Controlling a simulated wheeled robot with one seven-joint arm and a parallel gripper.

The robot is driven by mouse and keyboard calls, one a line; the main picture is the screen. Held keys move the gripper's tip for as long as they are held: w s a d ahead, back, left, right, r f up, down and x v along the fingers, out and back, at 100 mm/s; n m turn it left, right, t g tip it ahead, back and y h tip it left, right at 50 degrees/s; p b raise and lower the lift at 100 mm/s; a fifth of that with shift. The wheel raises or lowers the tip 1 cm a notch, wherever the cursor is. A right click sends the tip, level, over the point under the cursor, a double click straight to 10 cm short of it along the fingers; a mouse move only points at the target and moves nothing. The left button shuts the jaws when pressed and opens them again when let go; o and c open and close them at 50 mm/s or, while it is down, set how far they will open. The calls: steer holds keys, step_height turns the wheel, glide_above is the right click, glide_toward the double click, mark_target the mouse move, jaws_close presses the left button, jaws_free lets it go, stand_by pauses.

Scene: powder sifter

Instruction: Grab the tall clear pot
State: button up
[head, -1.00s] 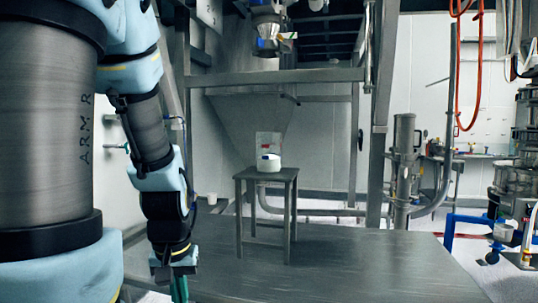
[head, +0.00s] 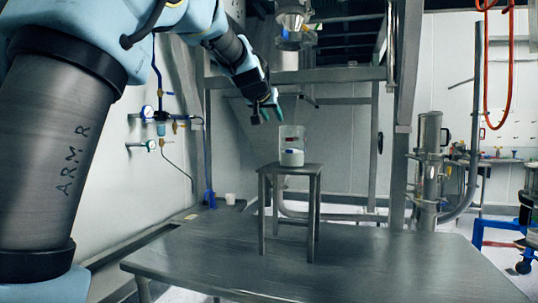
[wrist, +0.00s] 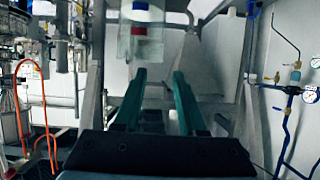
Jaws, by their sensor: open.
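The tall clear pot (head: 292,136) stands upright on a small metal stand, with white contents in its lower part and small red and blue marks. My gripper (head: 266,112) is open and empty, above and slightly left of the pot in the head view, apart from it. In the wrist view the two teal fingers of my gripper (wrist: 159,76) are spread. There the clear pot (wrist: 140,42) shows blurred and inverted beyond the fingertips, cut by the top edge.
The stand (head: 262,190) rests on a wide metal table (head: 390,265) with much bare top. Metal frame posts (head: 404,120) rise behind it, and a sifter outlet (head: 292,25) hangs above. Pipes with gauges (head: 160,125) line the left wall. A small white cup (head: 230,199) sits behind left.

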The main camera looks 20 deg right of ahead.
steer(key=p+x, duration=0.1)
steer(key=x, duration=0.2)
steer(key=r+p+x, duration=0.1)
steer(key=p+x, duration=0.1)
steer(key=x, duration=0.2)
steer(key=w+p+x, duration=0.1)
steer(key=x, duration=0.2)
steer(key=shift+w+d+r, duration=0.15)
steer(key=shift+d+r, duration=0.1)
steer(key=shift+d, duration=0.05)
steer(key=shift+c, duration=0.3)
jaws_close()
steer(key=shift+f, duration=0.1)
stand_by(0.8)
